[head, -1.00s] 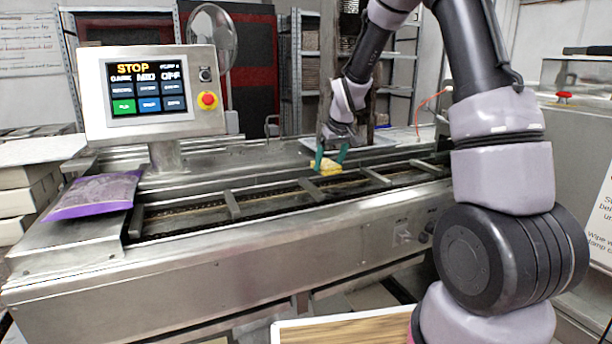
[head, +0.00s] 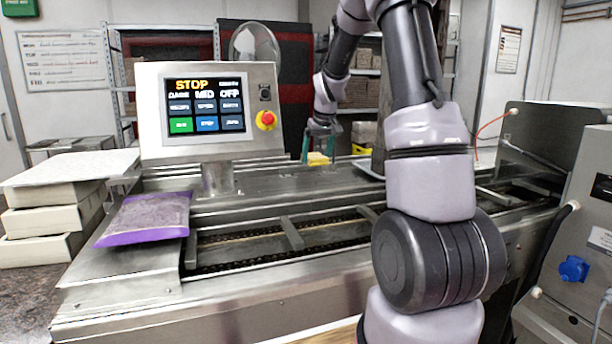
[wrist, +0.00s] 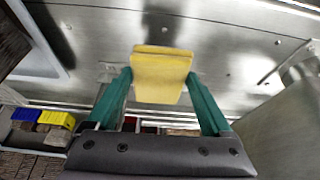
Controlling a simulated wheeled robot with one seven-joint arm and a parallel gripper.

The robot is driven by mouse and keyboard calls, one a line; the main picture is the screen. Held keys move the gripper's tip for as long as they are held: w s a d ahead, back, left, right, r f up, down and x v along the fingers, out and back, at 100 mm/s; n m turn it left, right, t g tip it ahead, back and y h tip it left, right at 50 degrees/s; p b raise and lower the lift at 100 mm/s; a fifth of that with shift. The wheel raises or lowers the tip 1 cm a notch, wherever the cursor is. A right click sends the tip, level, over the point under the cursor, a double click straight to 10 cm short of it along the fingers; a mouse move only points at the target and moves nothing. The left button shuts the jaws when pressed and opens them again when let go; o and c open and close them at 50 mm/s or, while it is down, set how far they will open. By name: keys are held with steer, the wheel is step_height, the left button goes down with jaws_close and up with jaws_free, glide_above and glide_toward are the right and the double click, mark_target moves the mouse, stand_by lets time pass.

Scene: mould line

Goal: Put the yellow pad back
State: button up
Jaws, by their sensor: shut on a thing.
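The yellow pad (head: 317,159) is held between the green fingers of my gripper (head: 322,150). In the wrist view the pad (wrist: 162,66) sticks out beyond the fingertips, with bare metal behind it. My gripper (wrist: 160,90) is shut on it. In the head view the pad appears at the far side of the conveyor machine (head: 120,290), above its rear metal deck. I cannot tell the exact gap between pad and deck.
The control panel (head: 208,108) with its red stop button stands left of my gripper. A purple-edged bag (head: 148,219) lies on the machine's left end. In the wrist view, a blue bin (wrist: 27,115) and a yellow bin (wrist: 55,119) show at lower left.

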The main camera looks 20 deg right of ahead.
mark_target(315, 181)
step_height(315, 181, down, 2)
steer(key=shift+a+f, duration=0.1)
steer(key=shift+f, duration=1.95)
steer(key=shift+f, duration=0.15)
steer(key=o, duration=1)
steer(key=shift+c, duration=0.2)
